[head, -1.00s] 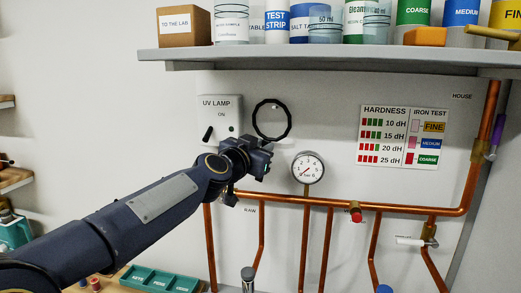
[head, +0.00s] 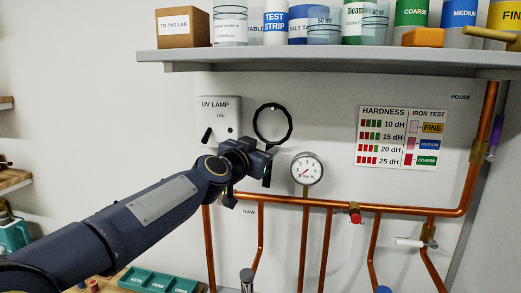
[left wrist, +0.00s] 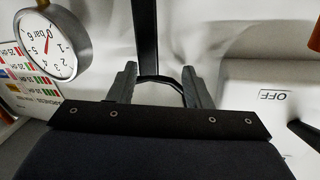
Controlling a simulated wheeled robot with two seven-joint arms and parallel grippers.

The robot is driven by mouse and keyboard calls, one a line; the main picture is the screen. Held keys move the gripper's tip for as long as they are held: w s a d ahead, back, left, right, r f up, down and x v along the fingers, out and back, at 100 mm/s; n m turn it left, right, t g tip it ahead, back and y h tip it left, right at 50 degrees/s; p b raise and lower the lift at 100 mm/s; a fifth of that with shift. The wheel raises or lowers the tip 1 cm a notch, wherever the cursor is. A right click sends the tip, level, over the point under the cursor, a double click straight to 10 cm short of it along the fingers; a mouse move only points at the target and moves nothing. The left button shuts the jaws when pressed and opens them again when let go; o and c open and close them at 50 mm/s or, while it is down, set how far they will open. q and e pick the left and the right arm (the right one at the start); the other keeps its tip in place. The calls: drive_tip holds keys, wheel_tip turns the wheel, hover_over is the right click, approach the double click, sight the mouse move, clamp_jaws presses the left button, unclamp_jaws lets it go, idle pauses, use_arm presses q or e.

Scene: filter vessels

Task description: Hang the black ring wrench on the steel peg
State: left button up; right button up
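The black ring wrench (head: 290,125) hangs against the wall right of the UV lamp box, its large ring upright and its handle pointing down. A small pale peg tip (head: 274,107) shows just inside the top of the ring, so the ring appears to rest on it. My left gripper (head: 268,158) is just below the ring, by the handle. In the left wrist view, which is upside down, its fingers (left wrist: 160,75) are spread, with the dark handle (left wrist: 147,35) between them and a gap on each side. The ring is mostly hidden there. My right gripper is not in view.
The pressure gauge (head: 306,169) is close right of my gripper. The UV lamp box (head: 219,118) is close left. Copper pipes (head: 350,206) run below, and a loaded shelf (head: 330,58) juts out above.

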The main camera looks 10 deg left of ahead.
use_arm(q)
drive_tip(key=p+v, duration=0.1)
drive_tip(key=v, duration=0.7)
drive_tip(key=s+a+f+n+g, duration=0.2)
drive_tip(key=s+f+g, duration=0.2)
drive_tip(key=s+f, duration=0.6)
drive_tip(key=s+a+f+n+g+y, duration=0.1)
drive_tip(key=s+a+f+n+g, duration=0.1)
drive_tip(key=s+f, duration=0.8)
drive_tip(key=s+a+f+n+g, duration=0.2)
drive_tip(key=s+f+g, duration=0.3)
drive_tip(key=s+f, duration=0.5)
drive_tip(key=s+n, duration=0.1)
drive_tip(key=s, duration=0.2)
drive_tip(key=shift+s+f+n+g, duration=0.2)
drive_tip(key=shift+s+n+g, duration=0.1)
drive_tip(key=shift+a, duration=0.1)
